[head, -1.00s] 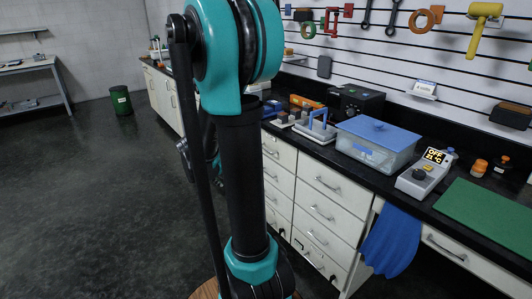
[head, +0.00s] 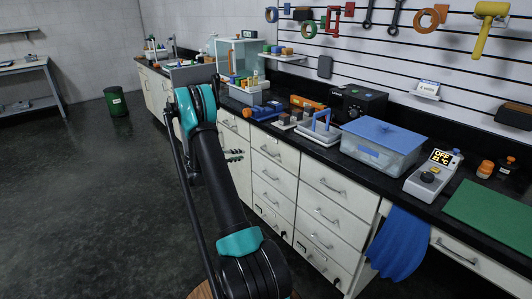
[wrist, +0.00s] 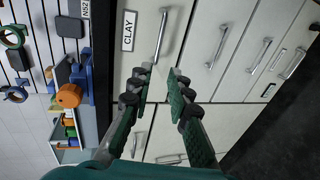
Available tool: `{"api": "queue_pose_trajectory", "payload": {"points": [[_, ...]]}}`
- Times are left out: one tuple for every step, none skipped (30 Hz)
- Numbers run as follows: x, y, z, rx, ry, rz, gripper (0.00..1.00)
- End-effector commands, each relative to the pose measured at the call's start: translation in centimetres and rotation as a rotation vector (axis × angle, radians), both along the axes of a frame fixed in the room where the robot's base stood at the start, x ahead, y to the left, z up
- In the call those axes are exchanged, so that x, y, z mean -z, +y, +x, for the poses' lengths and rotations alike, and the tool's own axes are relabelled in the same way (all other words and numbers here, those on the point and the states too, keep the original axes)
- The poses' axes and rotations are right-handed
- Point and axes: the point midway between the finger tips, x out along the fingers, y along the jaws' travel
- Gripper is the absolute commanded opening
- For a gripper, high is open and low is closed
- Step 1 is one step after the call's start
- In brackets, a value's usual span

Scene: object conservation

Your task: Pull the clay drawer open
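The clay drawer (wrist: 140,62) is a white drawer front just under the counter, marked by a CLAY label (wrist: 129,31). It looks shut in the wrist view. Its metal bar handle (wrist: 161,37) lies ahead of my fingertips, roughly in line with the gap between them. My gripper (wrist: 160,73) is open and empty, its green fingers with dark pads apart on either side of the gap; no contact with the handle shows. The CLAY label cannot be read there.
More white drawers with bar handles (wrist: 266,55) lie below the clay drawer. The black counter holds a blue-lidded box (head: 382,134), a hot plate (head: 431,177) and several tools. A blue cloth (head: 399,244) hangs at the right.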

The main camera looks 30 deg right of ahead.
Motion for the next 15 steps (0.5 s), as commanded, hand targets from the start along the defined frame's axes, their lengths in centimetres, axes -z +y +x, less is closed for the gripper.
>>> {"api": "queue_pose_trajectory", "payload": {"points": [[0.4,-0.3,0.2,0.004,0.004,-0.016,0.18],[0.6,-0.4,0.3,0.006,0.005,-0.025,0.18],[0.7,-0.6,0.4,0.007,0.007,-0.033,0.18],[0.8,-0.7,0.4,0.008,0.008,-0.038,0.18],[0.8,-0.8,0.5,0.009,0.008,-0.041,0.18],[0.9,-1.1,0.5,0.010,0.009,-0.043,0.18],[1.0,-1.3,0.5,0.011,0.009,-0.044,0.18],[1.0,-1.6,0.5,0.012,0.009,-0.044,0.18],[1.1,-2.0,0.5,0.013,0.009,-0.044,0.18],[1.2,-2.5,0.5,0.013,0.009,-0.043,0.18],[1.3,-2.9,0.6,0.013,0.009,-0.043,0.18],[1.4,-3.6,0.6,0.012,0.008,-0.043,0.18],[1.6,-4.2,0.6,0.013,0.009,-0.043,0.18],[1.7,-4.7,0.7,0.014,0.009,-0.043,0.18],[1.8,-5.5,0.7,0.013,0.009,-0.043,0.18]]}}
